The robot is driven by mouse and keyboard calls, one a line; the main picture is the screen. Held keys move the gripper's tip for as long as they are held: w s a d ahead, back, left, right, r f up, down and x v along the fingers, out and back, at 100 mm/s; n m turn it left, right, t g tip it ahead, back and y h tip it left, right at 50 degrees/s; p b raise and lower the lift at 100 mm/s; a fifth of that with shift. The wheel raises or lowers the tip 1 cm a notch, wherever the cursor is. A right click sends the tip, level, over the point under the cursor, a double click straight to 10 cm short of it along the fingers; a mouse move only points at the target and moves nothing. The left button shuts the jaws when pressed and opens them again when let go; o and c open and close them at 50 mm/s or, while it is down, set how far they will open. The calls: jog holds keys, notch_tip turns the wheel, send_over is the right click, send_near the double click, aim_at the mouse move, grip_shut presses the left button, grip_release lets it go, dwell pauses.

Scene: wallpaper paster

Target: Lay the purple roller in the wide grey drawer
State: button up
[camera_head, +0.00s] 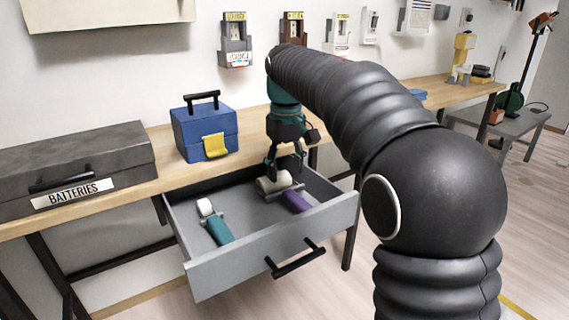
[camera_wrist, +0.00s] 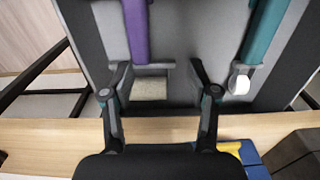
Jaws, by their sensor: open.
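The purple roller (camera_head: 296,201) lies in the open wide grey drawer (camera_head: 240,244), on its right side. Its pale roller head (camera_head: 272,182) points to the back and its purple handle to the front. In the wrist view the purple handle (camera_wrist: 136,32) and pale head (camera_wrist: 150,89) show beyond my fingertips. My gripper (camera_head: 286,168) is over the back of the drawer, above the roller head, pointing down. I cannot tell whether a finger touches the roller.
A teal roller (camera_head: 216,225) with a white head lies in the same drawer, to the left. A blue toolbox (camera_head: 205,130) and a grey batteries case (camera_head: 75,165) stand on the wooden bench (camera_head: 160,180) behind and left. The drawer floor between the rollers is clear.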

notch_tip(320, 180, up, 13)
jog(key=p, duration=0.1)
dwell(0.5)
jog(key=shift+r, duration=0.1)
dwell(0.8)
